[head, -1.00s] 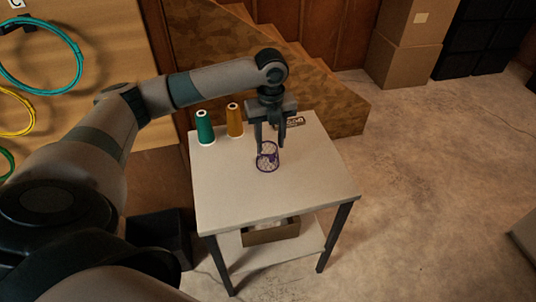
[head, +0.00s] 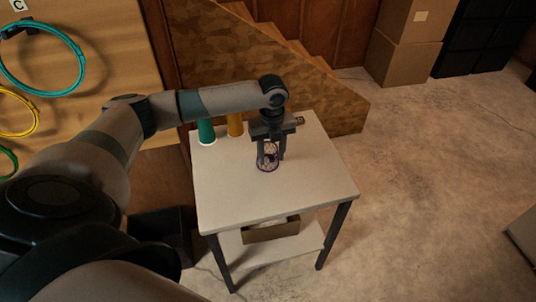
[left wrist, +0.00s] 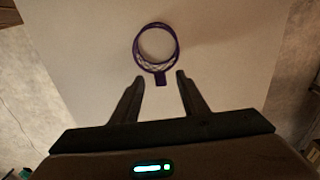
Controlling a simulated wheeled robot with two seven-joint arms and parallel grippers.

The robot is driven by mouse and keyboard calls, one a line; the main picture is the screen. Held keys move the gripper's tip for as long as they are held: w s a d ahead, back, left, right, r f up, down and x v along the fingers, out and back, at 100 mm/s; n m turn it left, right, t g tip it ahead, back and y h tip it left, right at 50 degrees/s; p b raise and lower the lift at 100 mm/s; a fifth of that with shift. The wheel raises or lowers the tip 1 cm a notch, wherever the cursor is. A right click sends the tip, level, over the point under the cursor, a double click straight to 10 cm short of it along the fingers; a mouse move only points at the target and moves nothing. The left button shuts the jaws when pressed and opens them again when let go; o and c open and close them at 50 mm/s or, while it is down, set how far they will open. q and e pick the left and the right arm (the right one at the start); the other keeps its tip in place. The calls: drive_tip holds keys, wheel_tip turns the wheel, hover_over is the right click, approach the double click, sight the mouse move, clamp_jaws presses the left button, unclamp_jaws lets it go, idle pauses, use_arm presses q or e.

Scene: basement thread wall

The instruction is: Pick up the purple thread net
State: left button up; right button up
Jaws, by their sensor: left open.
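The purple thread net (head: 268,168) is a ring with pale netting and lies on the small white table (head: 240,205). In the left wrist view the net (left wrist: 176,44) lies ahead of the fingers, with its purple tab (left wrist: 160,78) just between and beyond the fingertips. My left gripper (head: 270,158) points down over the net, and its fingers hide part of it in the head view. In the left wrist view the left gripper (left wrist: 160,77) is open with nothing between its fingers but the tab area. My right gripper is not in view.
A green thread cone (head: 205,130) and an orange cone (head: 235,124) stand at the table's back left, partly behind my arm. A small dark item (head: 299,120) lies at the back edge. A cardboard box (head: 270,232) sits on the lower shelf. The table's front is clear.

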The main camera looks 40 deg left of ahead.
use_arm(q)
drive_tip(key=shift+f, duration=1.3)
drive_tip(key=shift+c, duration=0.5)
clamp_jaws()
